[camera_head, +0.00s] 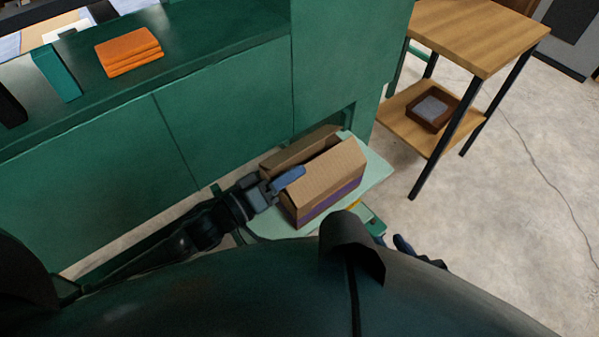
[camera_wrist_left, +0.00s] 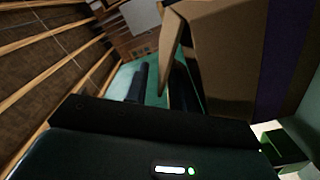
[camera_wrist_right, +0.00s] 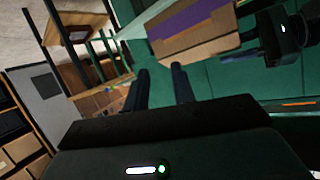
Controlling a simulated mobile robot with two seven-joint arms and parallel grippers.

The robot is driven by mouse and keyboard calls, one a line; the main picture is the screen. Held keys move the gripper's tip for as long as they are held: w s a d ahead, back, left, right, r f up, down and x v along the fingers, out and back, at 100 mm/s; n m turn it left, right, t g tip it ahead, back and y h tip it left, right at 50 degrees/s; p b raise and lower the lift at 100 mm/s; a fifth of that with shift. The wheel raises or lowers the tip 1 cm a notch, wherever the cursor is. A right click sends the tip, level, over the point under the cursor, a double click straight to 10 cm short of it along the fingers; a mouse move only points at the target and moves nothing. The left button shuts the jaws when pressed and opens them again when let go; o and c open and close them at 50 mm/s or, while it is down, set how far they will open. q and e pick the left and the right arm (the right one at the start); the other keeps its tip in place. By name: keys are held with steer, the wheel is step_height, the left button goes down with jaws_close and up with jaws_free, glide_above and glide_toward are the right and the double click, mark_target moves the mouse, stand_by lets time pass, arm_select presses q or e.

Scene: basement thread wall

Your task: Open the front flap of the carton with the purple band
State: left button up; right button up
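The brown carton (camera_head: 335,184) with a purple band (camera_head: 313,215) stands in the head view. A dark gap runs along its top between a far flap (camera_head: 297,149) and the wide near panel. My left gripper (camera_head: 285,181) is at the carton's left end, partly over it. In the left wrist view a cardboard flap (camera_wrist_left: 170,50) stands out from the carton, its tip between the two spread fingers; I cannot tell whether they touch it. My right gripper (camera_wrist_right: 163,90) is open and empty. The right wrist view shows the carton (camera_wrist_right: 195,30) beyond it, apart.
The carton rests on a pale green top (camera_head: 372,170) beside a green cabinet (camera_head: 230,110). An orange folded cloth (camera_head: 128,51) lies on the counter. A wooden table (camera_head: 480,35) with a brown tray (camera_head: 432,109) on its lower shelf stands right. Bare floor is free at right.

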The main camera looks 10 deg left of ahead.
mark_target(327, 170)
arm_select(q)
steer(key=shift+x, duration=1.35)
steer(key=shift+c, duration=0.3)
jaws_close()
